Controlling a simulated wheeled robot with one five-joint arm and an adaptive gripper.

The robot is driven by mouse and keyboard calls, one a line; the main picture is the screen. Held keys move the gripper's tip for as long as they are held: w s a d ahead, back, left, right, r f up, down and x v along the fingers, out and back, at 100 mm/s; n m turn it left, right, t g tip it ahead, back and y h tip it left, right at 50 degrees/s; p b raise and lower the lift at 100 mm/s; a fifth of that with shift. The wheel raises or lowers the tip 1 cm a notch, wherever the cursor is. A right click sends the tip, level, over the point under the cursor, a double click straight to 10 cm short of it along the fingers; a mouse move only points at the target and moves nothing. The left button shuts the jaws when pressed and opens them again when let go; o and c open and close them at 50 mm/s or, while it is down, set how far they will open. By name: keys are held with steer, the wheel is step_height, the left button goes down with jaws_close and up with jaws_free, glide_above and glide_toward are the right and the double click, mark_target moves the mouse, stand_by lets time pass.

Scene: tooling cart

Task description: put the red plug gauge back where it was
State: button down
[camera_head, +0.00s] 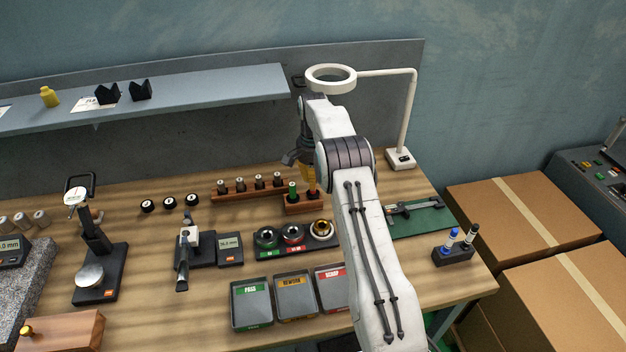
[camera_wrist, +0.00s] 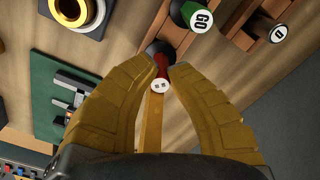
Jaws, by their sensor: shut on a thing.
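The red plug gauge (camera_wrist: 160,66) is between the tips of my gripper (camera_wrist: 165,70) in the wrist view. It has a pale marked end cap and a dark part at its far end. My gripper is shut on it, over the small wooden block (camera_head: 304,208) in the head view. The green GO plug gauge (camera_head: 292,189) stands upright at the block's left side; it also shows in the wrist view (camera_wrist: 190,15). In the head view my gripper (camera_head: 311,190) and arm hide the red gauge. I cannot tell whether its lower end is seated in the block.
A longer wooden rack (camera_head: 235,192) with several gauges stands left of the block. A black holder with ring gauges (camera_head: 293,235) lies in front. The magnifier lamp (camera_head: 400,158) and a green mat (camera_head: 420,222) are to the right.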

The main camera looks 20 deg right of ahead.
steer(key=shift+f, duration=0.1)
steer(key=shift+f, duration=0.3)
steer(key=c, duration=1.4)
jaws_free()
steer(key=shift+o, duration=0.2)
steer(key=shift+r, duration=0.15)
